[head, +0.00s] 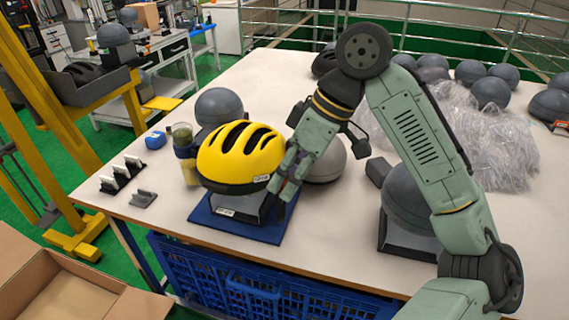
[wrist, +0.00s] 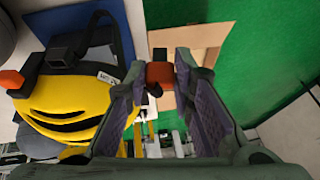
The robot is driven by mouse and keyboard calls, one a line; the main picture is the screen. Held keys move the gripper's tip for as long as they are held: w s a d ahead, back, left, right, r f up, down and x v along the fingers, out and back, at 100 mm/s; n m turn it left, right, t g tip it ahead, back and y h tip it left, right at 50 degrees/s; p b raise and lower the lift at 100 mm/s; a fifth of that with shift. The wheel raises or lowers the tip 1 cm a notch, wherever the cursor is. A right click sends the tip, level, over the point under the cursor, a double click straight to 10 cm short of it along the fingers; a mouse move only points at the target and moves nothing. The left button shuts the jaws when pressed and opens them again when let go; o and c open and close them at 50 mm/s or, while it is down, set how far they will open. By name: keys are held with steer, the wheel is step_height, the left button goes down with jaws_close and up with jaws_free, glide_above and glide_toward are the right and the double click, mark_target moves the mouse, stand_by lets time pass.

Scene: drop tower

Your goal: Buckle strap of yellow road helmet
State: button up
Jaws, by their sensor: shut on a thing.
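The yellow road helmet (head: 240,150) sits on a grey headform stand (head: 236,204) on a blue mat (head: 210,222) near the table's front edge. In the wrist view the helmet (wrist: 65,97) fills the left side, with dark straps by its rim. My gripper (head: 280,187) is at the helmet's right side. In the wrist view my gripper (wrist: 162,78) is shut on an orange buckle piece (wrist: 160,73), held between its fingertips, apart from the helmet shell. A second orange buckle piece (wrist: 12,82) shows at the far left beside a dark strap end. Neither buckle piece can be made out in the head view.
A jar (head: 185,152) and a grey ball headform (head: 218,106) stand close behind the helmet. A blue tape-like item (head: 155,140) and small racks (head: 122,172) lie to the left. Clear wrap (head: 440,130) and several grey headforms fill the back right. An open carton (head: 65,290) is at front left.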

steer(key=shift+w+d+f, duration=1.05)
steer(key=shift+w+d, duration=1.85)
steer(key=shift+w, duration=1.55)
steer(key=s+a+f+b, duration=0.45)
steer(key=s+f, duration=0.25)
steer(key=s, duration=0.2)
steer(key=shift+w+a+f+b, duration=0.35)
steer(key=shift+w+a+b, duration=0.55)
steer(key=shift+a, duration=4.35)
steer(key=shift+w+a+f+b, duration=0.3)
steer(key=shift+w+a+b, duration=0.6)
steer(key=shift+a, duration=4.35)
steer(key=shift+w+a+r+p, duration=0.9)
steer(key=shift+w+a+p, duration=3.05)
steer(key=shift+w+a, duration=0.7)
steer(key=shift+w+d+r+b, duration=0.1)
steer(key=shift+w+d+r, duration=0.9)
steer(key=shift+w+d, duration=0.65)
steer(key=shift+w+d+r+b, duration=0.15)
steer(key=shift+w+d+r, duration=0.95)
steer(key=shift+w, duration=1)
steer(key=shift+w+d+r+b, duration=0.1)
steer(key=shift+w+d+r, duration=0.85)
steer(key=shift+w+d, duration=0.75)
